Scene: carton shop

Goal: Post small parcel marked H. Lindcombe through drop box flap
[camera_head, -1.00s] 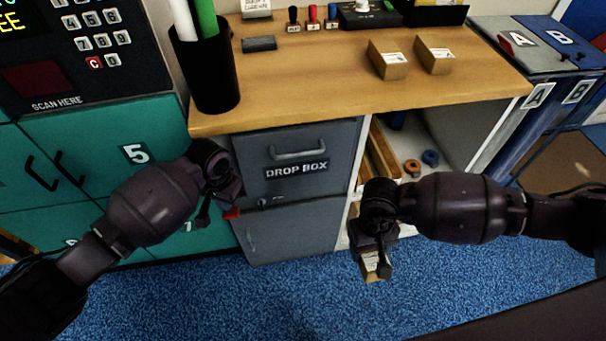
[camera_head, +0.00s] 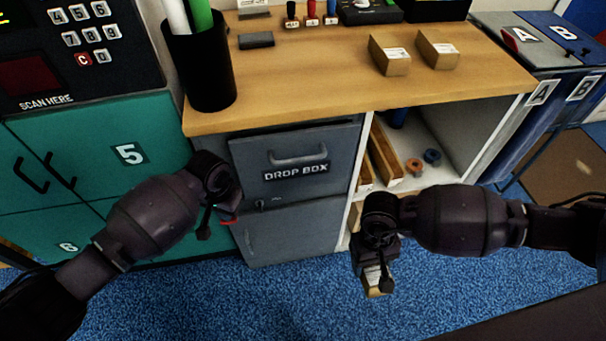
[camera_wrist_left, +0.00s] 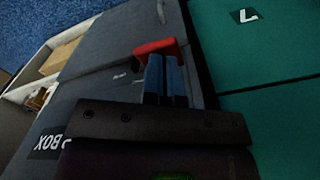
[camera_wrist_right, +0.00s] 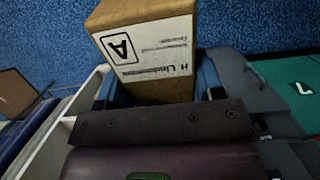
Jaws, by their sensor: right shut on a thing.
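The grey drop box (camera_head: 262,222) stands under the wooden counter, and its upper flap (camera_head: 262,160) with a bar handle (camera_head: 298,158) appears closed. My right gripper (camera_head: 374,278) is shut on a small brown parcel (camera_head: 378,290), low over the blue floor, right of the drop box. In the right wrist view the parcel (camera_wrist_right: 112,14) shows a white label with a boxed A and a name reading like H. Lindcombe. My left gripper (camera_head: 215,224) is at the drop box's left edge. Its blue fingers (camera_wrist_left: 164,80) are together, beside a red piece (camera_wrist_left: 155,48); contact is unclear.
Two brown cartons (camera_head: 390,58) (camera_head: 437,50), stamps (camera_head: 311,16) and a black pen cup (camera_head: 202,70) are on the counter (camera_head: 300,88). Green lockers (camera_head: 95,185) flank the drop box at left. An open shelf (camera_head: 440,130) holds tape rolls. Floor in front is clear.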

